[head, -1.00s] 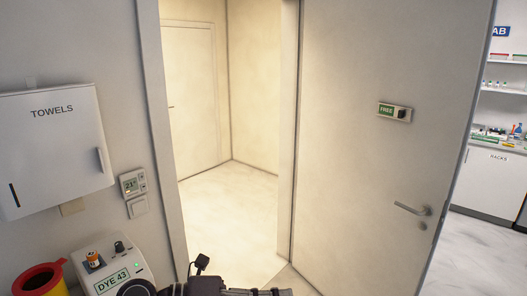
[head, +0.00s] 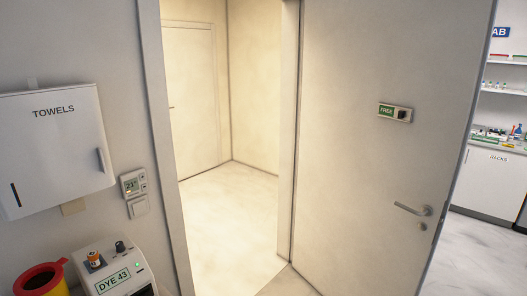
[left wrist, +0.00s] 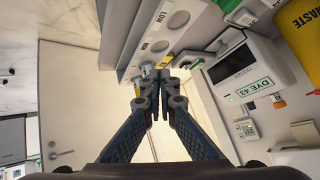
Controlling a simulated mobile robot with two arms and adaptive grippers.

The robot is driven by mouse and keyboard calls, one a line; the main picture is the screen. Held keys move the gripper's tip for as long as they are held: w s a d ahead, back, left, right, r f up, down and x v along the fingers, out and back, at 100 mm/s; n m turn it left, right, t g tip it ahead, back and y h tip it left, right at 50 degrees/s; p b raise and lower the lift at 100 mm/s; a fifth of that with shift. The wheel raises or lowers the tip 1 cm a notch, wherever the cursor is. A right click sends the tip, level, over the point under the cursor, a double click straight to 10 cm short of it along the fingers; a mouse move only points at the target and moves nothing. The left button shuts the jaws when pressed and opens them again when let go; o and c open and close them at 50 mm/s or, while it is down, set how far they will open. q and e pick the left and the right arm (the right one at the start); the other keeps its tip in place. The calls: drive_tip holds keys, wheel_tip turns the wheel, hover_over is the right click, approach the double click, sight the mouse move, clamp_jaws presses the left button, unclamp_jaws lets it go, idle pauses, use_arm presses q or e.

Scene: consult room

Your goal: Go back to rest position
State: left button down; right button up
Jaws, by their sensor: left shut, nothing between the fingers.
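My left gripper (left wrist: 159,80) shows in the left wrist view with its two blue-grey fingers closed together and nothing between them. Its tips point at a pale panel (left wrist: 150,30) with coloured labels and round parts; I cannot tell how far apart they are. Neither gripper shows in the head view. My right gripper is in no view.
An open door (head: 375,180) with a FREE sign (head: 394,112) stands beside a doorway to a lit room (head: 235,215). A towel box (head: 52,150), a thermostat (head: 133,184), a DYE 43 device (head: 112,268) and a yellow bin (head: 42,282) line the left.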

use_arm(q)
drive_tip(key=s+d+f+n+g+h, duration=0.1)
drive_tip(key=s+f+g, duration=0.2)
drive_tip(key=s, duration=0.4)
drive_tip(key=s+f+g, duration=0.3)
drive_tip(key=s+f, duration=0.1)
drive_tip(key=s, duration=0.4)
wheel_tip(320, 180, down, 33)
drive_tip(key=s+g+b, duration=0.1)
drive_tip(key=s+b, duration=0.1)
drive_tip(key=b, duration=0.5)
drive_tip(key=s+a+f+b, duration=0.1)
drive_tip(key=s+f+b, duration=0.2)
drive_tip(key=s+f, duration=0.5)
drive_tip(key=s+a+f+g+b, duration=0.1)
drive_tip(key=s+f+b, duration=0.2)
drive_tip(key=s+f, duration=0.6)
wheel_tip(320, 180, down, 6)
drive_tip(key=shift+a+r+b, duration=0.1)
drive_tip(key=shift+a+b, duration=0.2)
drive_tip(key=shift+a, duration=0.1)
drive_tip(key=shift+s, duration=0.1)
